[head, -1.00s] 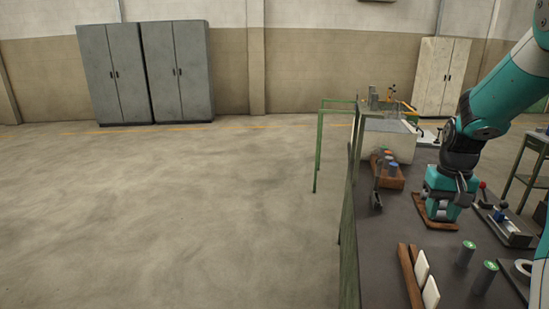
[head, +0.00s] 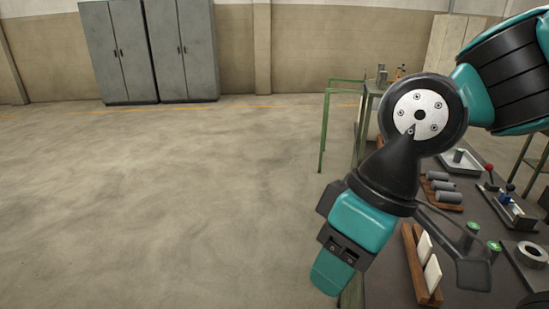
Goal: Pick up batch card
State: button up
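Two pale flat cards (head: 432,274) stand on edge in a wooden holder (head: 414,263) at the lower right of the head view, on the dark bench. I cannot tell which one is the batch card, and no writing on them shows. My gripper (head: 331,276) hangs tilted to the left of the holder, over the bench's left edge in the picture, apart from the cards. Its fingers are seen from behind, so I cannot tell whether it is open or shut. No held thing shows.
The bench (head: 388,292) also bears green-topped cylinders (head: 493,250), a ring (head: 531,255), grey cylinders (head: 446,196) in a wooden rack and a dark paddle-shaped piece (head: 474,274). A green frame (head: 324,135) stands behind. The floor at left is clear.

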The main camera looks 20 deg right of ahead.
aim_at(432, 273)
jog(key=z, duration=0.05)
jog(key=k, duration=0.5)
jog(key=u, duration=1.1)
jog(key=i, duration=0.95)
jog(key=z, duration=2.7)
